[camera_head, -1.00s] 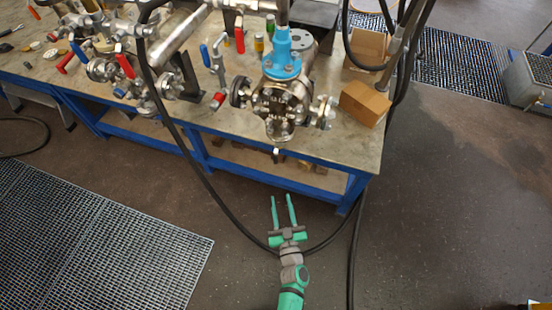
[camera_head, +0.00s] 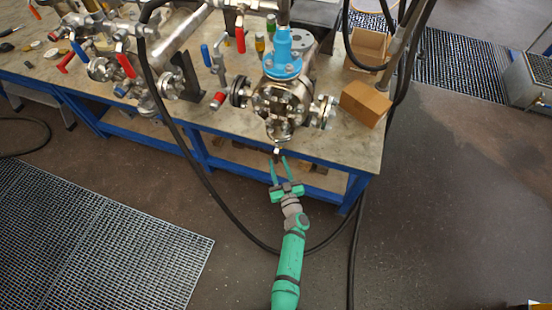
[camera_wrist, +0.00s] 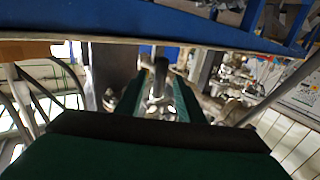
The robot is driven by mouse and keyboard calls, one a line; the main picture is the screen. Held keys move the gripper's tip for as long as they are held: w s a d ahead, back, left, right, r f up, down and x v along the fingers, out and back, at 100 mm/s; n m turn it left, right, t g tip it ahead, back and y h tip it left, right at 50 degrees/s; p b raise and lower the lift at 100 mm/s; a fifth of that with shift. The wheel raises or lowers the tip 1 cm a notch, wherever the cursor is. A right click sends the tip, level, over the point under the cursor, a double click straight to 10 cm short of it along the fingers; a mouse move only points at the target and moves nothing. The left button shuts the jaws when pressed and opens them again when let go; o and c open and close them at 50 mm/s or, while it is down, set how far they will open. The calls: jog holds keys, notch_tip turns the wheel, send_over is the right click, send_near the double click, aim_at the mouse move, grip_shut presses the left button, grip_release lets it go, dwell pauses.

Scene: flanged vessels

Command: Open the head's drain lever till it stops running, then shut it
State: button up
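The flanged steel head (camera_head: 281,103) with a blue top (camera_head: 283,55) stands at the bench's front edge. A small pale metal piece (camera_head: 277,150) hangs below its bottom flange at the edge; I cannot tell for sure that it is the drain lever. My gripper (camera_head: 277,159) is open, its green fingers pointing up at this piece from in front of the bench. In the wrist view, a metal fitting (camera_wrist: 158,85) shows between the two fingers (camera_wrist: 158,95), with no clear contact. I cannot see any running liquid.
The bench (camera_head: 345,148) has a blue frame close to my gripper. A black hose (camera_head: 188,150) hangs in front of it. A cardboard box (camera_head: 365,104) stands right of the head. Valves with red and blue handles (camera_head: 126,65) are at the left.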

aim_at(277, 161)
jog(key=shift+x, duration=1.7)
grip_shut()
